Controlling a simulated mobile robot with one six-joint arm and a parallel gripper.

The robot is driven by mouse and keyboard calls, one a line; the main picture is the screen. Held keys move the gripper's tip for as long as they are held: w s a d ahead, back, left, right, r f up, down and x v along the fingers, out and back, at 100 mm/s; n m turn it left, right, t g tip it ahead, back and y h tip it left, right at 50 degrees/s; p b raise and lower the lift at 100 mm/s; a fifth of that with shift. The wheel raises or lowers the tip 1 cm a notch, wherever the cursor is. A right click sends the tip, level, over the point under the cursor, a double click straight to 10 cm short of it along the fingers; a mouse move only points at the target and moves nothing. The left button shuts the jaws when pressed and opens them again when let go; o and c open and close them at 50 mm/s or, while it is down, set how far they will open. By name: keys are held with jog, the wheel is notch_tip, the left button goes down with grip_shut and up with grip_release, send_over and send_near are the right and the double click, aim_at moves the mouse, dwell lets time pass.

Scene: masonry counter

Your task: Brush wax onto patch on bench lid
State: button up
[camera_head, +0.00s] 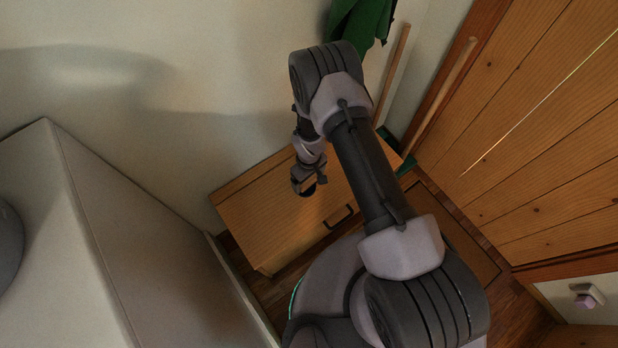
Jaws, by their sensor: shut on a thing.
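The wooden bench (252,208) stands against the wall at the middle of the head view, with its flat lid facing up and a dark handle (340,216) near its front edge. My gripper (307,188) is over the lid, pointing down. It is shut on what looks to be the brush, of which only a small dark part shows at the fingertips. I cannot tell whether it touches the lid. No patch on the lid can be made out clearly. My arm covers the right part of the bench.
A large pale block (150,230) stands close on the left. A plank wall or door (540,130) is on the right. A green cloth (360,20) hangs at the back beside wooden poles (394,72). A mat (470,245) lies on the floor right of the bench.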

notch_tip(320, 180, up, 7)
jog(key=p, duration=0.4)
jog(key=shift+p, duration=0.4)
